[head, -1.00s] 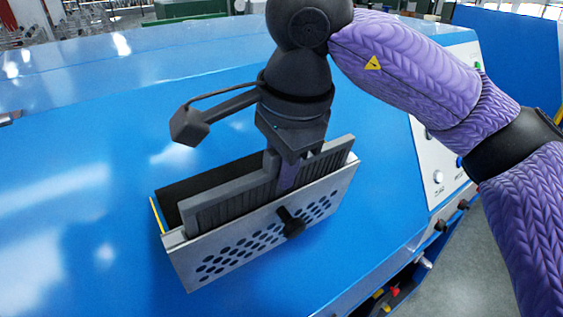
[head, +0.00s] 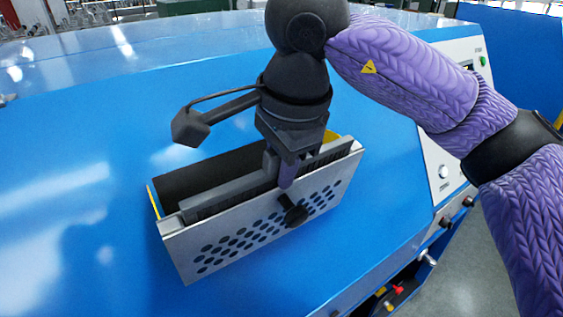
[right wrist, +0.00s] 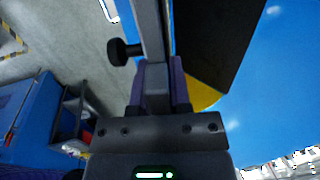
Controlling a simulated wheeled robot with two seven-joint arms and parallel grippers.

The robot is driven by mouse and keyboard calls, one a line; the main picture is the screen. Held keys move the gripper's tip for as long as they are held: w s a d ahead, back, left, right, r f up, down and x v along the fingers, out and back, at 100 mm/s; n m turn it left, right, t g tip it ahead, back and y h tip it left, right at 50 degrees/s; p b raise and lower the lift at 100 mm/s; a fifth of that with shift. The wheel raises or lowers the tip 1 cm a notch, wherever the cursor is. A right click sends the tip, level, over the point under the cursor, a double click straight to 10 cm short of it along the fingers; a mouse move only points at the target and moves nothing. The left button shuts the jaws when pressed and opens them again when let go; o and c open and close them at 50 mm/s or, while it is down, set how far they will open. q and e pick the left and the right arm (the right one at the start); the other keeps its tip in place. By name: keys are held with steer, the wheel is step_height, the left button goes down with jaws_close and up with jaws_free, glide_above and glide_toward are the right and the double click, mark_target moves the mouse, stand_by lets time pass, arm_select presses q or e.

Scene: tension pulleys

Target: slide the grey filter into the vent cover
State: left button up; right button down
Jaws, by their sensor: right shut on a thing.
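The vent cover (head: 176,247) is a silver plate with round holes and a black knob (head: 294,214), standing out from the blue machine with a dark slot behind it. The grey filter (head: 222,196) sits low in this slot, with only its upper edge showing above the plate; the rest is hidden. My right gripper (head: 286,174) is shut on the filter's top edge near the middle. In the right wrist view its purple fingers (right wrist: 164,85) close around a grey bar (right wrist: 152,30) of the filter. My left gripper is not seen.
The sloping blue machine face (head: 80,200) is clear around the cover. Yellow side pieces (head: 154,200) edge the slot. A white control panel (head: 445,172) with knobs is at the right. The grey floor shows at the lower right.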

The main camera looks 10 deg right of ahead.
steer(key=shift+f, duration=0.2)
steer(key=shift+r, duration=0.3)
steer(key=shift+r, duration=0.2)
stand_by(0.6)
steer(key=shift+f, duration=0.3)
steer(key=shift+r, duration=0.15)
